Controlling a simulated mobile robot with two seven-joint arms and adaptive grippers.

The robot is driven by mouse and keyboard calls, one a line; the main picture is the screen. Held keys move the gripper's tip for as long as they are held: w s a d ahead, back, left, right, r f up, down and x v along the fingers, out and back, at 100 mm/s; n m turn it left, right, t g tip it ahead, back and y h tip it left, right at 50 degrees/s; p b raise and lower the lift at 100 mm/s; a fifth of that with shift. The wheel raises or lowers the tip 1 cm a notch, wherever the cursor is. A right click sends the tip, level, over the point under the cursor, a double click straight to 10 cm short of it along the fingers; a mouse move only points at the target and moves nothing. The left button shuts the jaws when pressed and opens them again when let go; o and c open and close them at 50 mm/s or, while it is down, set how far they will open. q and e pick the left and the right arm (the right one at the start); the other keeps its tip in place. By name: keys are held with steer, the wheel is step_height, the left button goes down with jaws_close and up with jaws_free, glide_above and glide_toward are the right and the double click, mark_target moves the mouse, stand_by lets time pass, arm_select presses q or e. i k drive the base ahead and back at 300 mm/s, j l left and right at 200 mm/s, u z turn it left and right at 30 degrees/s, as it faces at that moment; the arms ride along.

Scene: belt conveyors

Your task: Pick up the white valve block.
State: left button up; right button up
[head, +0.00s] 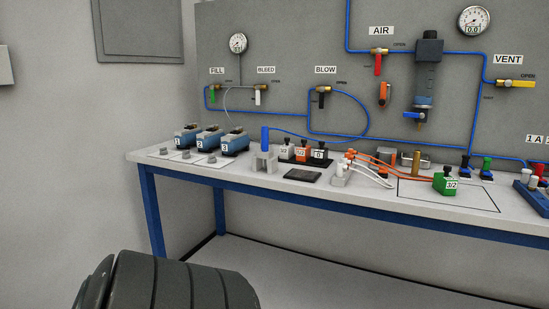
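A small white block (286,152) with a dark top and a label stands on a black holder (305,161) on the bench, in the middle of the head view. An orange block (302,152) and a black block (320,153) stand to its right in the same row. The label on the white block is too small to read surely. A green block (446,184) with a similar label stands farther right, inside a black outline. Neither of my grippers shows in the head view.
The bench (220,176) has blue legs. A pale block with a blue cylinder (265,141) stands left of the holder. A dark flat plate (302,175) and a white fitting with hoses (341,176) lie in front. Blue tubing crosses the panel (290,50) behind.

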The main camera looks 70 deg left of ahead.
mark_target(286, 151)
steer(key=u, duration=1.75)
steer(key=i+l+u, duration=0.2)
steer(key=i+u, duration=0.15)
steer(key=i+l+u, duration=0.25)
steer(key=u, duration=0.15)
steer(key=i+l, duration=0.35)
steer(key=j+u, duration=0.25)
steer(key=j, duration=0.25)
